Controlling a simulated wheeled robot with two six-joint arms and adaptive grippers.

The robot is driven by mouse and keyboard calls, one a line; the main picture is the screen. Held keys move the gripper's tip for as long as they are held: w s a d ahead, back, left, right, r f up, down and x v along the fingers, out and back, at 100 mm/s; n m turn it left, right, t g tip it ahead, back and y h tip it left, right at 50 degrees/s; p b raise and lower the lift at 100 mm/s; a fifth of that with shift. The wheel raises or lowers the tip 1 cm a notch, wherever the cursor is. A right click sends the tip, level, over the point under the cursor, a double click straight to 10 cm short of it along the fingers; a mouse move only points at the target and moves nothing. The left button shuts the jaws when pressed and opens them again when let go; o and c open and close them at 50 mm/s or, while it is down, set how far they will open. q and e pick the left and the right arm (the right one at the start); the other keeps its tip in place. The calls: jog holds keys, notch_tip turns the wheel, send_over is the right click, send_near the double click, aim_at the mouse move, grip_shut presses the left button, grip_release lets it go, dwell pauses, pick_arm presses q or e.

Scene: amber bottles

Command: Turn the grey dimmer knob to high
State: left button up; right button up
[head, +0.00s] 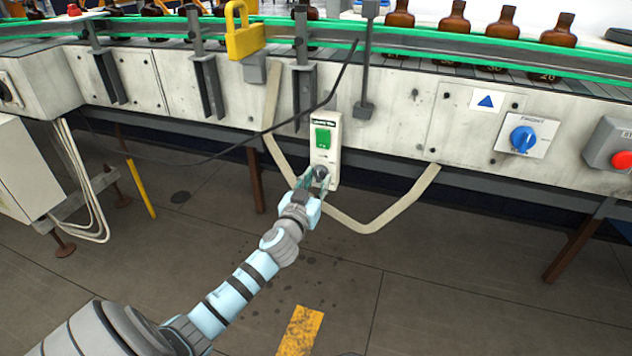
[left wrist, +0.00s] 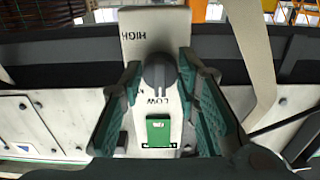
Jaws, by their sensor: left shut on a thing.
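The grey dimmer knob (head: 321,171) sits low on a narrow white control box (head: 333,155) with a green display. My left gripper (head: 314,182) reaches it from below and is shut on it, partly hiding it. In the left wrist view the knob (left wrist: 160,70) lies between the teal finger pads of my left gripper (left wrist: 160,82). The box shows upside down there, with LOW printed near the green display and HIGH on the far side of the knob. The knob's pointer is too small to read surely. My right gripper is out of view.
A blue rotary switch (head: 523,139) and a red button (head: 621,160) sit to the right on the machine's front panel. A beige conduit (head: 398,203) loops below the box. Amber bottles (head: 505,27) stand on the conveyor above. The floor below is open.

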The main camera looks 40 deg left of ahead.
pick_arm(q)
jog(key=shift+m, duration=1.2)
jog(key=m+p, duration=0.1)
jog(key=m, duration=0.4)
jog(key=m+p, duration=0.2)
jog(key=m, duration=0.3)
jog(key=shift+s+a+r, duration=0.1)
jog(key=shift+a+r, duration=0.1)
jog(key=m+p, duration=0.1)
jog(key=m, duration=0.2)
jog(key=shift+m, duration=0.3)
jog(key=m+p, duration=0.1)
jog(key=m, duration=0.2)
jog(key=shift+r+m, duration=0.15)
jog(key=shift+m, duration=1.35)
jog(key=shift+m+p, duration=0.4)
jog(key=shift+m, duration=0.6)
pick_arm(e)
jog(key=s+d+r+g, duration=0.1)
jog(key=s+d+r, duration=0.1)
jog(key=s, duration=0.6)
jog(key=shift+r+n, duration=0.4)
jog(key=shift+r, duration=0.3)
